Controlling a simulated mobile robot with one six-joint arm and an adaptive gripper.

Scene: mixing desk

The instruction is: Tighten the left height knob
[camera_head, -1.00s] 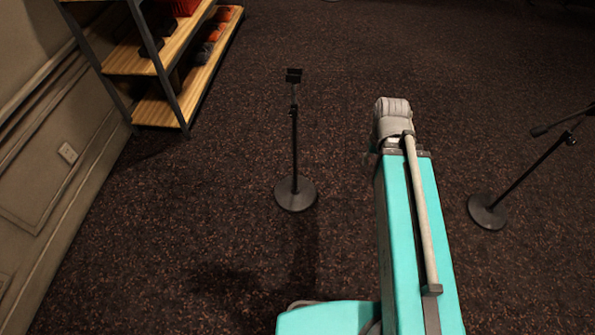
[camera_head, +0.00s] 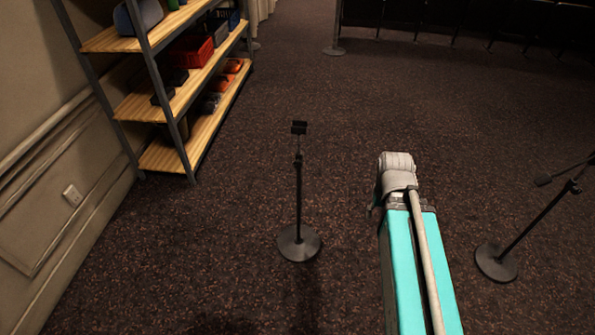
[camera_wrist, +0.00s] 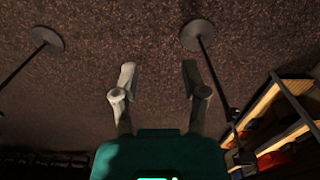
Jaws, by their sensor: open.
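The left stand (camera_head: 299,195) is a thin black pole upright on a round base, with a small dark holder at its top. A small dark collar (camera_head: 298,158) sits partway up the pole; the knob itself is too small to make out. In the wrist view this stand (camera_wrist: 213,68) runs down the right side, its round base at the top. My gripper (camera_wrist: 159,72) is open and empty, fingers apart over bare carpet, left of that stand and not touching it. In the head view my gripper is hidden behind my arm.
A second stand (camera_head: 515,235) with a slanted boom is at the right; it also shows in the wrist view (camera_wrist: 46,40). A shelf rack (camera_head: 170,105) with boxes stands at the left wall.

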